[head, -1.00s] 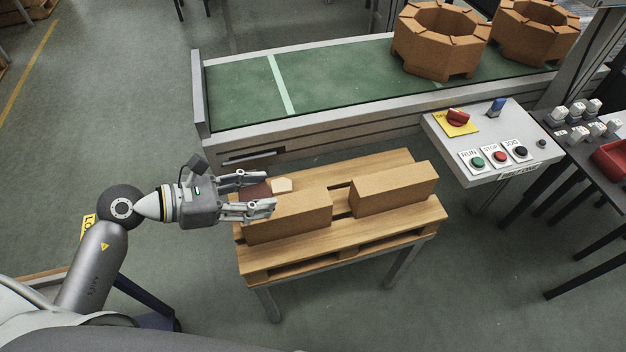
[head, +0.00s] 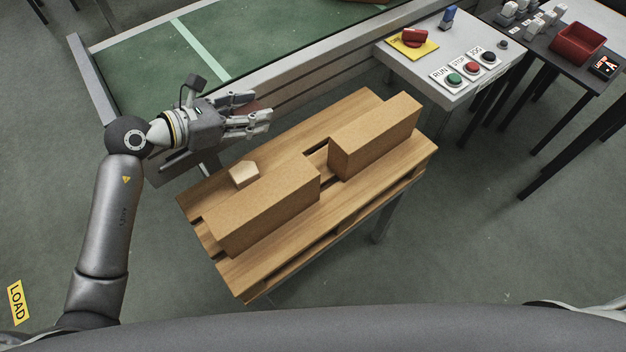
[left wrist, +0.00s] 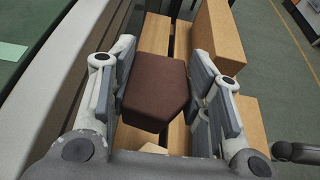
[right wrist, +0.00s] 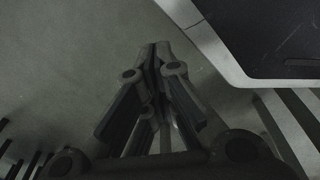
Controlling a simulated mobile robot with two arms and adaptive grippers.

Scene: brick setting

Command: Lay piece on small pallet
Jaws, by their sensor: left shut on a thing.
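My left gripper (head: 252,113) is shut on a dark brown piece (left wrist: 157,84), a block with a pointed end. In the head view the fingers mostly hide the piece. The small pallet (head: 352,112) is wooden and sits on a stand. It bears two large brown blocks, one at the left (head: 265,212) and one at the right (head: 378,138), and a small pale piece (head: 244,173) behind the left block. The held piece appears off the pallet's back left edge, apart from it. My right gripper (right wrist: 160,50) shows only in its wrist view, fingers together and empty.
A green conveyor (head: 150,72) with a metal rail runs behind the pallet, close to my left gripper. A control box (head: 455,58) with buttons stands at the back right. A dark table (head: 555,50) with a red bin (head: 578,44) is farther right. The pallet's back strip has bare room.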

